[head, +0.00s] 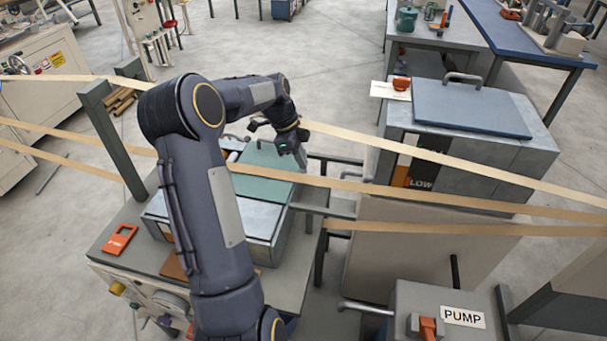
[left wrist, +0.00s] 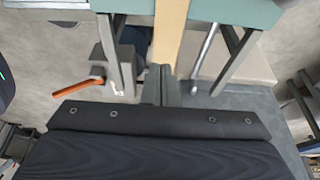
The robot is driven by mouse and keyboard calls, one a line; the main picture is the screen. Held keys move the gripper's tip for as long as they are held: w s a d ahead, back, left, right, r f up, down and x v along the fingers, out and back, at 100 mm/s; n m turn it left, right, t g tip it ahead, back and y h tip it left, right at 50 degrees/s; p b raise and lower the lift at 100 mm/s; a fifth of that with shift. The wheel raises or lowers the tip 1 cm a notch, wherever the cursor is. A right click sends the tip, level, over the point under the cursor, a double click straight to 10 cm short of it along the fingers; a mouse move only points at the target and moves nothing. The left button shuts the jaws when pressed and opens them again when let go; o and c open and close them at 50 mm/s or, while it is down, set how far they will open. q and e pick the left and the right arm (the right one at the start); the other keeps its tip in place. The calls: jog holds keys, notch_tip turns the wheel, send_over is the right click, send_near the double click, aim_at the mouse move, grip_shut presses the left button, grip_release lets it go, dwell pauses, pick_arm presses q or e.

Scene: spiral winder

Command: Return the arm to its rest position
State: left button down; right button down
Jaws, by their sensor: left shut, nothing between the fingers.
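My left arm rises from the bottom of the head view, bends at the elbow and reaches to the right. Its gripper (head: 299,160) hangs near the right end of a teal panel (head: 262,178) on the machine table. In the left wrist view the gripper's fingers (left wrist: 162,85) are together, with nothing between them. Whether the gripper touches the panel or a strip cannot be told. My right gripper is in neither view.
Tan strips (head: 450,204) stretch across the scene close to my arm. A grey post (head: 112,138) stands left. A tank with a blue-grey lid (head: 470,108) stands right, and a pump box (head: 455,298) is at lower right. An orange handle (left wrist: 77,88) shows in the wrist view.

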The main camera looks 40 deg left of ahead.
pick_arm(q)
jog(key=v, duration=0.3)
jog(key=shift+r, duration=0.15)
jog(key=s+d+r+n+t, duration=0.1)
jog(key=s+d+r+n, duration=0.35)
jog(key=d, duration=0.35)
jog(key=s+d+r+n+t, duration=0.1)
jog(key=s+d+r+n, duration=0.25)
jog(key=s+d, duration=0.4)
jog(key=s+d+f+n+t, duration=0.1)
jog(key=s+d+f+n, duration=0.3)
jog(key=s+d, duration=0.7)
jog(key=shift+f+n+t, duration=0.2)
jog(key=shift+n+t, duration=0.2)
jog(key=shift+n, duration=0.6)
jog(key=shift+a, duration=0.1)
